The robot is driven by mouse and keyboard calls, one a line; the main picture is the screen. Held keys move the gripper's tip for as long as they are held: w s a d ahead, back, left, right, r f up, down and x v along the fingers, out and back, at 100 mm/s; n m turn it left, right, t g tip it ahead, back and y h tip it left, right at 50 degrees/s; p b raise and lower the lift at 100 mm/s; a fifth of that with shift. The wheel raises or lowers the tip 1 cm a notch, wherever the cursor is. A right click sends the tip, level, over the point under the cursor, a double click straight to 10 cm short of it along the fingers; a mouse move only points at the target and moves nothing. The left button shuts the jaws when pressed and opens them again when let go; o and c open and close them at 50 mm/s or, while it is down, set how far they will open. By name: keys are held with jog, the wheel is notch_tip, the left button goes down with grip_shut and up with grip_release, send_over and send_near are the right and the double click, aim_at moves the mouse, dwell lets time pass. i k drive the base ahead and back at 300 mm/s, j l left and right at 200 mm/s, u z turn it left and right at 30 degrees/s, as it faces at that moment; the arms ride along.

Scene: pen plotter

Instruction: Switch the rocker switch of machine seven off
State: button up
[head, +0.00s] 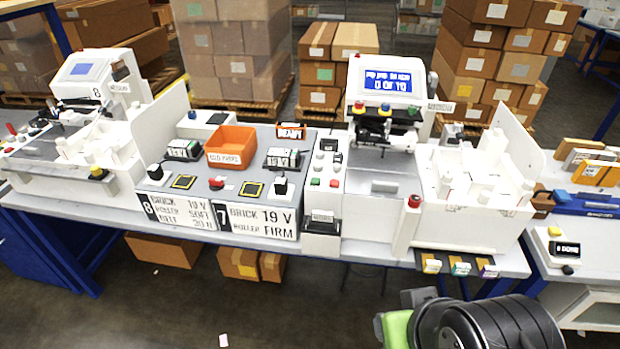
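A white machine with a lit blue display (387,78) stands right of centre on the bench. A sign marked 7 (262,220) hangs on the bench front to its left; no number is readable on this machine itself. A narrow control column (325,205) at its left side carries small buttons, among them a green and a red one. My gripper is not in view; only part of my arm shows at the bottom right.
A similar machine marked 8 (88,75) stands at the left, with a sign marked 8 (180,211). An orange bin (231,147) sits between the machines. A red knob (415,201) tops a white post at the right machine's front. The floor before the bench is mostly clear.

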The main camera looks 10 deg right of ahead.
aim_at(338, 158)
jog(key=i+j+u, duration=0.3)
jog(key=i, duration=0.2)
jog(key=i+u, duration=0.35)
jog(key=i+l, duration=0.05)
jog(key=i, duration=0.05)
